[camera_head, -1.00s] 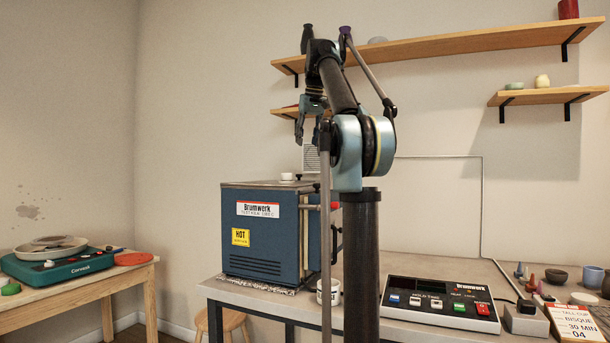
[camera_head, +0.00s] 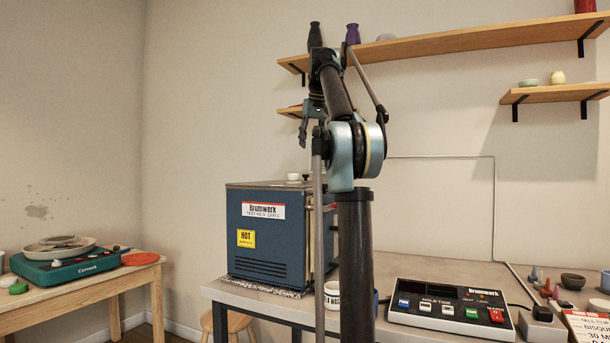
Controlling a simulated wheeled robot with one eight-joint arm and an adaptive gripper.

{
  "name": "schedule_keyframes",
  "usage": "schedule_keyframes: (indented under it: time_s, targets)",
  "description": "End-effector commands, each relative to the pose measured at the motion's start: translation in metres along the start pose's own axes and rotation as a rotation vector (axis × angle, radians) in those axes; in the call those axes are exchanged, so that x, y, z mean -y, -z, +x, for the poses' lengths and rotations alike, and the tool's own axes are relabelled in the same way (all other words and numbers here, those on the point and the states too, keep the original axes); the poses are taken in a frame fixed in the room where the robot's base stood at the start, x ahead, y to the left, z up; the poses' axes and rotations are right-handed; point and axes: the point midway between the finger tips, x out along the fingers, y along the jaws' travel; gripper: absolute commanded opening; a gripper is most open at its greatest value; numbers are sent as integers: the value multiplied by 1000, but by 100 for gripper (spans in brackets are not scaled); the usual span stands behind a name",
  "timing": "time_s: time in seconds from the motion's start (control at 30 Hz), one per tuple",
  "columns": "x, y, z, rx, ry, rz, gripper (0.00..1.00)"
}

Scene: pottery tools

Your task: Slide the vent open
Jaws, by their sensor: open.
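The blue Brumwerk kiln (camera_head: 262,225) stands on the grey bench, with a red-and-white label and a yellow HOT sign on its front. A small white round piece (camera_head: 293,177) sits on its top near the right. I cannot tell whether this piece is the vent or part of it, or whether the vent is open. My gripper (camera_head: 303,147) hangs above the kiln's top, fingers pointing down, apart from the white piece in the picture. It is small in view, open and empty. My arm and column hide the kiln's right side.
A control box (camera_head: 450,309) with coloured buttons lies on the bench (camera_head: 400,270) right of my column. A white mug (camera_head: 332,295) stands by the kiln. Wooden shelves (camera_head: 440,46) hang behind my arm. A wooden table (camera_head: 85,292) with a teal pottery wheel (camera_head: 70,268) is at left.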

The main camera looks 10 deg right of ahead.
Motion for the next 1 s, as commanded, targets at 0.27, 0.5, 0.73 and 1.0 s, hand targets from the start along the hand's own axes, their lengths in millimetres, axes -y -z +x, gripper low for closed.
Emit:
schedule_keyframes:
  time_s: [0.27, 0.5, 0.73, 1.0]
  targets:
    - [0, -1, 39, 0, 0, -1, 43]
    - [0, -1, 76, 0, 0, -1, 43]
    - [0, -1, 108, 0, 0, -1, 43]
    - [0, -1, 124, 0, 0, 0, 43]
